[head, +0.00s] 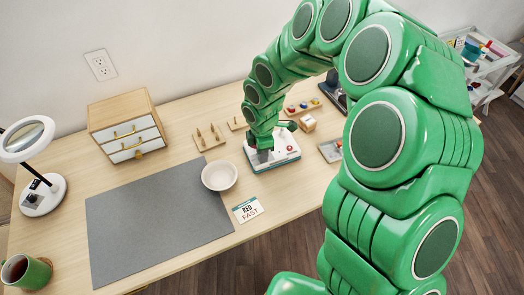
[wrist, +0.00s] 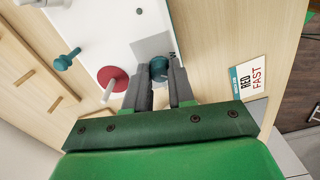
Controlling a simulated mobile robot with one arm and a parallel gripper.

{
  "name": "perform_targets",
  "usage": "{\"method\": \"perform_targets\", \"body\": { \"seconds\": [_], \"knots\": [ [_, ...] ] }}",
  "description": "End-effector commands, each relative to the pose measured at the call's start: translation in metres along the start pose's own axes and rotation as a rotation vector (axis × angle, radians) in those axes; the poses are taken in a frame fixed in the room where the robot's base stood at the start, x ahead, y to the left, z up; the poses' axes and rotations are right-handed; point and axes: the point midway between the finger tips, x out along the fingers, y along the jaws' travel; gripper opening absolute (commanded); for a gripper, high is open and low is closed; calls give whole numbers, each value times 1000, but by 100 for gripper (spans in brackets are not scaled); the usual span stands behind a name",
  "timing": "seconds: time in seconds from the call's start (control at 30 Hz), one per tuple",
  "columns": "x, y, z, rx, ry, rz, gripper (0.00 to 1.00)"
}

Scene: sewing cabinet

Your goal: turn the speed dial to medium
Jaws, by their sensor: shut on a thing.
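A white control box (head: 284,150) stands on the table, and it also fills the upper middle of the wrist view (wrist: 112,25). My gripper (wrist: 160,76) is shut on the dial, with one finger on each side. The fingers partly hide the dial, and I cannot read its setting. In the head view my gripper (head: 262,155) reaches down onto the left part of the box, and the dial is hidden.
A red disc (wrist: 112,79) and a teal peg (wrist: 64,61) are left of my fingers. A card reading "RED FAST" (head: 247,209) lies in front of the box. A white bowl (head: 219,176) stands to its left. The grey mat (head: 150,220) is otherwise clear.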

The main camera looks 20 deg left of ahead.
Motion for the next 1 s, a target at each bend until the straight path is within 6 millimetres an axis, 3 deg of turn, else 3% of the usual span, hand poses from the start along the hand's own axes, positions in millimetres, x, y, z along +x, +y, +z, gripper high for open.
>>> {"method": "perform_targets", "body": {
  "seconds": [1.0],
  "knots": [
    [0, 0, 0, 906, 0, 0, 0]
  ]
}}
